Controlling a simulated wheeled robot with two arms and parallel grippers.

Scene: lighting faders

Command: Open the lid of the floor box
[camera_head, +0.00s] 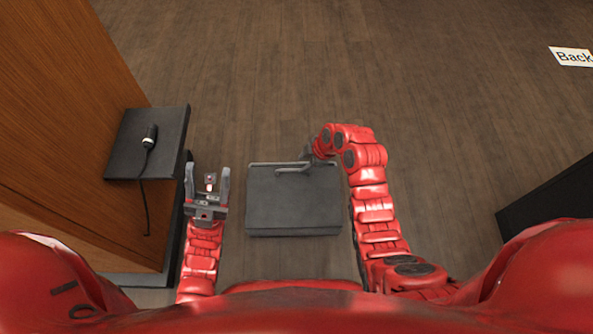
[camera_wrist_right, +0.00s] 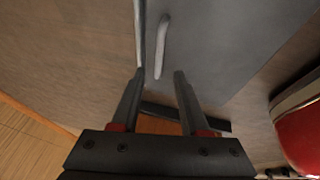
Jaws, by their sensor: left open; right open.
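The floor box (camera_head: 293,208) is a dark grey, flat box on the wooden floor, its lid lying flat with a lighter rim along the far edge. A pale bar handle (camera_wrist_right: 163,45) is on the lid near that edge. My right gripper (camera_head: 308,158) is at the far edge of the box, right of its middle. In the right wrist view the right gripper (camera_wrist_right: 159,76) is open, its fingertips either side of the handle's near end; I cannot tell whether they touch. My left gripper (camera_head: 208,180) is open and empty, left of the box.
A wooden cabinet (camera_head: 60,120) stands at the left, with a black shelf (camera_head: 128,165) bearing a corded black device (camera_head: 151,133). A dark block (camera_head: 550,195) is at the right. A "Back" sign (camera_head: 571,57) lies at the far right. The floor beyond the box is clear.

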